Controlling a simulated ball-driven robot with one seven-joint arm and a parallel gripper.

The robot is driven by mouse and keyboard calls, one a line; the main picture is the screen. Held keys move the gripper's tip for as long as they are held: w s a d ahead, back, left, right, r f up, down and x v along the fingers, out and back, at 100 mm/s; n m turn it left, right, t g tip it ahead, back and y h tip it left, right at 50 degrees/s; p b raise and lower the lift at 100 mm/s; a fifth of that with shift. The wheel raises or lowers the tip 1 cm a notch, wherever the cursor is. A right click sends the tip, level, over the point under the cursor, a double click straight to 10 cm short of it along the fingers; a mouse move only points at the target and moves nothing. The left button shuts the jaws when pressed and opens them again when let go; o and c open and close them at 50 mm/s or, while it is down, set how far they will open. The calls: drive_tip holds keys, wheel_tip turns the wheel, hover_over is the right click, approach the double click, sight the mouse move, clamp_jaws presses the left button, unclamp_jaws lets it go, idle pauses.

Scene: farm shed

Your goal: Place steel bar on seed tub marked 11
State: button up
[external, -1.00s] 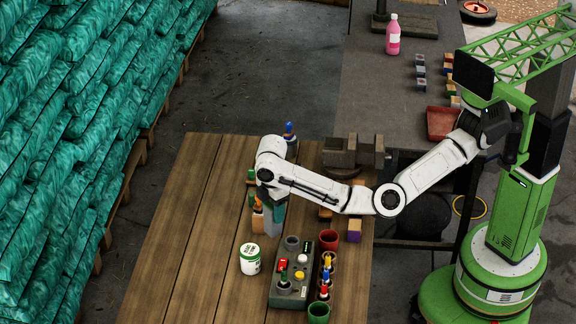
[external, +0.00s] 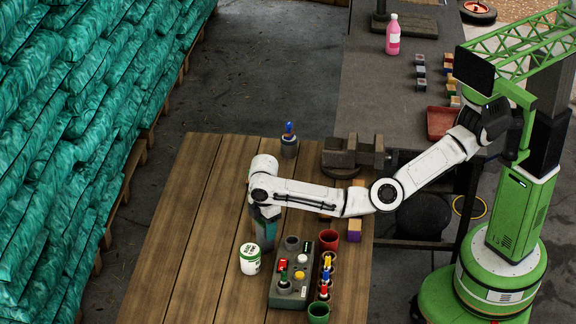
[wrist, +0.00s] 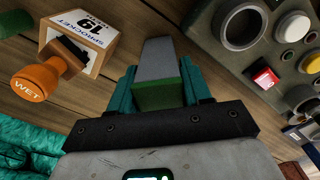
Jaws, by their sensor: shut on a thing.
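My gripper (external: 266,222) points down over the wooden table, just behind the white tub and control box. In the wrist view its teal fingers (wrist: 160,92) are shut on the steel bar (wrist: 162,60), a grey block with a green-tinted near face. Whether the bar touches the table cannot be told. A white tub with green markings (external: 250,262) stands upright just in front of the gripper; its number is too small to read, so I cannot tell if it is the seed tub marked 11.
The control box (external: 288,292) with buttons is right of the tub. A red cup (external: 328,240) and green cup (external: 318,312) stand beside it. The table's left side is clear.

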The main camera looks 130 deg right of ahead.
drive_tip(key=o, duration=1.3)
drive_tip(key=shift+c, duration=0.2)
wheel_tip(320, 180, up, 12)
drive_tip(key=shift+r+b, duration=0.1)
drive_tip(key=shift+b, duration=0.6)
drive_tip(key=shift+c, duration=0.2)
